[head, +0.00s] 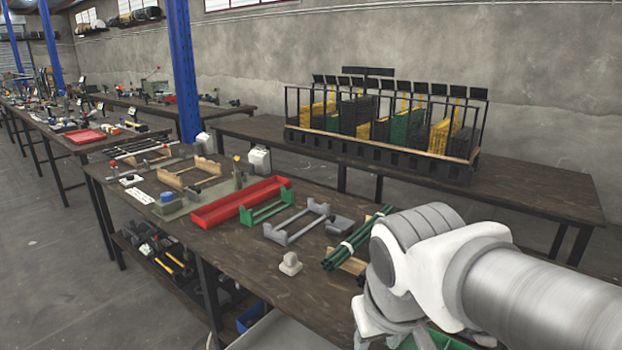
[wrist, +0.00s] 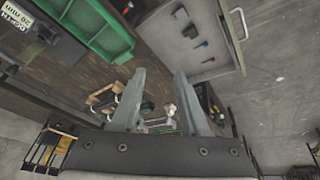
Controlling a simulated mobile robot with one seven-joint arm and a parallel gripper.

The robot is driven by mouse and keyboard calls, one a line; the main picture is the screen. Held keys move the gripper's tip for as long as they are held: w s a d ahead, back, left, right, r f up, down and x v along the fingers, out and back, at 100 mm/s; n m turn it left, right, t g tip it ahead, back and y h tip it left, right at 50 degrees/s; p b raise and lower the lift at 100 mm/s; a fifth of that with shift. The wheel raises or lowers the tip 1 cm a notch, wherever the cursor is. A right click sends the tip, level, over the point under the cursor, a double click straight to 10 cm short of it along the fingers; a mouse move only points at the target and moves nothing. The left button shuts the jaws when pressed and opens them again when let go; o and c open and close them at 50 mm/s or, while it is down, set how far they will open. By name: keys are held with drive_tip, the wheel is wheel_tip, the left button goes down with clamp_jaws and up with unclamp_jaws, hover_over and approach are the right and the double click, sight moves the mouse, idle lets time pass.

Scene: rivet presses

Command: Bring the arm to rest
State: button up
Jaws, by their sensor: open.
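My arm (head: 540,292) reaches in from the lower right of the head view, with its wrist bent down in front of the near workbench (head: 262,293). My gripper is at the lower edge of the head view, largely cut off there. In the wrist view, the two grey fingers of my gripper (wrist: 160,78) stand apart with nothing held between them. Beyond the fingers, bench items show small and blurred.
The near bench carries a red tray (head: 240,203), a green rack (head: 267,207), a grey rack (head: 297,224) and green rods (head: 355,238). A green tray (wrist: 88,28) and a grey tray (wrist: 192,40) show in the wrist view. A blue post (head: 183,75) stands behind.

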drive_tip(key=s+d+r+m+t, duration=0.1)
drive_tip(key=s+d+r+m, duration=0.1)
drive_tip(key=s+d, duration=0.25)
wheel_tip(320, 180, up, 14)
drive_tip(key=p, duration=1.4)
drive_tip(key=shift+w+d, duration=0.15)
drive_tip(key=shift+d, duration=0.15)
drive_tip(key=shift+a+f, duration=0.15)
